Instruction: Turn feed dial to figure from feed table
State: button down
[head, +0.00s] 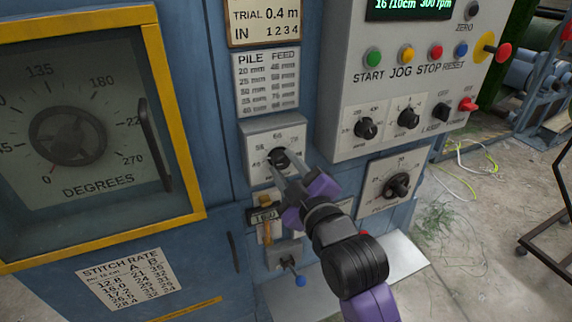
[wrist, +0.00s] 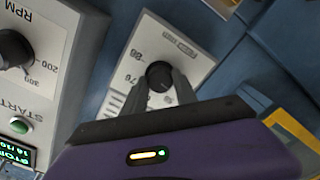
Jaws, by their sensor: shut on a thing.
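The dial in my gripper is a black round knob (head: 279,155) on a pale plate (head: 258,142) with printed numbers around it. The pile and feed table (head: 267,82) is a white printed card just above; its rows are in mm and too small to read surely. My gripper (head: 284,164) comes from the lower right, with its two fingers on either side of the knob. In the wrist view the fingers (wrist: 160,88) close on the knob (wrist: 159,75), and part of the scale shows beyond it. The knob's pointer is not clear.
A yellow-framed window (head: 190,120) with a degree wheel is at left.

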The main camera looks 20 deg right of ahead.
jog(key=shift+n, duration=1.7)
jog(key=c, duration=1)
grip_release()
jog(key=shift+o, duration=0.2)
jog(key=shift+s, duration=0.15)
jog(key=shift+s, duration=0.3)
jog(key=s+b, duration=0.1)
jog(key=s, duration=0.6)
